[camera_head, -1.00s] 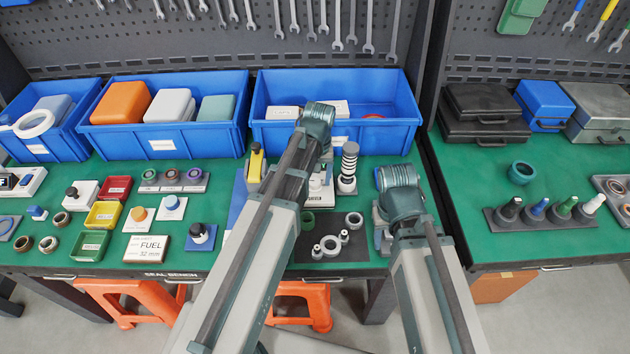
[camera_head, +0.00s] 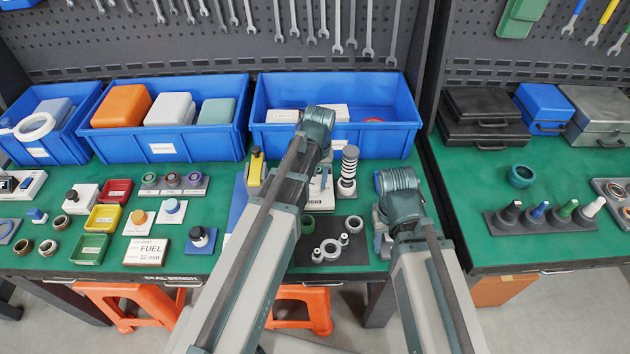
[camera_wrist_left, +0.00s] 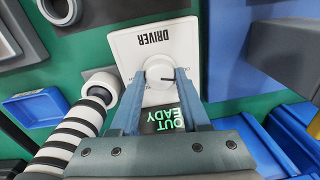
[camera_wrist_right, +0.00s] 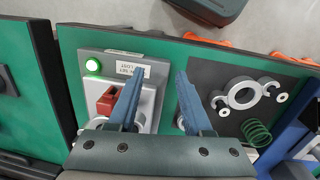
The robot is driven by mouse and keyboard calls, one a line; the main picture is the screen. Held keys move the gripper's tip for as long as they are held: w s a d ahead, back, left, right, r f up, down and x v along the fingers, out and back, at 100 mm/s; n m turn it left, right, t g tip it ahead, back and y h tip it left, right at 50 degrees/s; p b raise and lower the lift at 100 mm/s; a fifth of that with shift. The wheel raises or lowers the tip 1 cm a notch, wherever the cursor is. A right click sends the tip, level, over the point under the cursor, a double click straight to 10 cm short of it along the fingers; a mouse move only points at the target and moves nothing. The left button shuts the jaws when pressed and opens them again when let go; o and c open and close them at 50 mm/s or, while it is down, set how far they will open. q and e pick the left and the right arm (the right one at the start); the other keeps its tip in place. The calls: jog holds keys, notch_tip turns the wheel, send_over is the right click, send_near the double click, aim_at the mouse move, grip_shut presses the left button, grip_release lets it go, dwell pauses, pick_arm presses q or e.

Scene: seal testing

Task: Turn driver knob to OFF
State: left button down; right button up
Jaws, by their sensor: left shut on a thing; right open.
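The driver is a white box (camera_wrist_left: 133,43) marked DRIVER, with a round white knob (camera_wrist_left: 158,68) that carries a short dark mark pointing right in the left wrist view. A dark display (camera_wrist_left: 165,118) with green letters, partly hidden by my fingers, sits on the box. My left gripper (camera_wrist_left: 161,76) is shut on the knob, one finger on each side. In the head view, my left arm hides most of the driver. My right gripper (camera_wrist_right: 155,78) is open and empty, above a grey panel (camera_wrist_right: 90,52) with a lit green lamp (camera_wrist_right: 93,65) and a red switch (camera_wrist_right: 107,100).
A striped black-and-white column (camera_head: 348,172) stands close beside the driver. A dark mat (camera_head: 345,225) with rings and small parts lies between my arms. A blue bin (camera_head: 262,140) stands behind. Green bench surface is free at the right (camera_head: 560,165).

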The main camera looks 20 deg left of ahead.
aim_at(317, 186)
pick_arm(q)
jog(key=m, duration=0.6)
dwell(0.3)
jog(key=shift+m, duration=0.4)
jog(key=shift+c, duration=1.9)
grip_release()
jog(key=shift+r, duration=0.1)
pick_arm(e)
jog(key=shift+r, duration=0.1)
pick_arm(q)
notch_tip(317, 186, up, 14)
jog(key=p, duration=1.3)
jog(key=shift+s+d+f+p, duration=0.2)
jog(key=shift+d+p, duration=0.1)
jog(key=shift+p, duration=0.1)
pick_arm(e)
notch_tip(317, 186, up, 14)
jog(key=shift+f, duration=0.2)
